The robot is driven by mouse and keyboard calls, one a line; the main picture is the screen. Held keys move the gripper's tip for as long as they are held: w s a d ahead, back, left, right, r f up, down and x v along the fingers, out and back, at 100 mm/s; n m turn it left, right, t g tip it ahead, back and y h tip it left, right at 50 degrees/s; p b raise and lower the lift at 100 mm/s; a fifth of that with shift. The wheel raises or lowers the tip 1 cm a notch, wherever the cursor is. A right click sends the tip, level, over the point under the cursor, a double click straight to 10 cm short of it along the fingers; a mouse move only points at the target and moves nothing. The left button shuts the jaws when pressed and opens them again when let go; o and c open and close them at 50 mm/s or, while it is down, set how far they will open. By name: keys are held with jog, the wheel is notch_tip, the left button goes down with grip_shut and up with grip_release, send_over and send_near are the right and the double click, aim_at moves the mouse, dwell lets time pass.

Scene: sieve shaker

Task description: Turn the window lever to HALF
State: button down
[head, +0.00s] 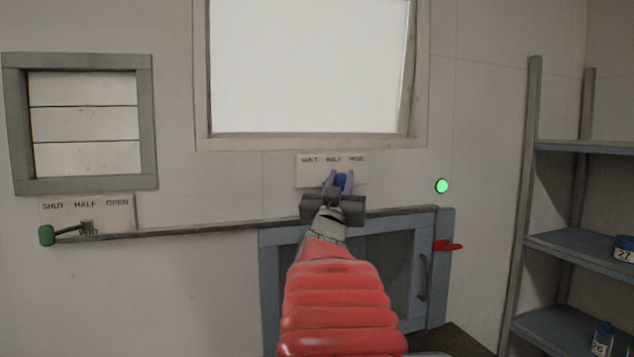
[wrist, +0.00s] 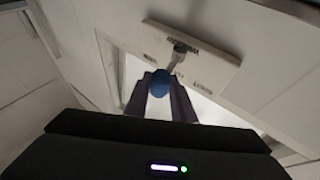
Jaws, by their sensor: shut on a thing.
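The window lever's blue knob (head: 341,180) is held between the two purple fingers of my gripper (head: 339,184). In the wrist view the knob (wrist: 160,82) sits between the fingertips, with its grey stem (wrist: 175,63) running up to the pivot on the label plate (wrist: 210,66). The plate (head: 310,174) reads SHUT, HALF and WIDE. In the head view the knob is below the plate's lettering, near HALF and slightly to its right. My gripper hides the stem there. The window (head: 308,65) is bright white above the plate.
A vent (head: 84,107) with a green-knobbed lever (head: 46,235) near SHUT is at left. A long grey bar (head: 190,230) runs along the wall.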

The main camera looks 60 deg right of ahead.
jog(key=shift+s+d+f+g, duration=0.3)
jog(key=shift+s+d+f, duration=0.15)
jog(key=shift+s+d, duration=0.3)
jog(key=shift+f, duration=0.1)
jog(key=c, duration=1.5)
grip_release()
jog(key=shift+w, duration=0.1)
jog(key=shift+c, duration=0.2)
jog(key=shift+r, duration=0.25)
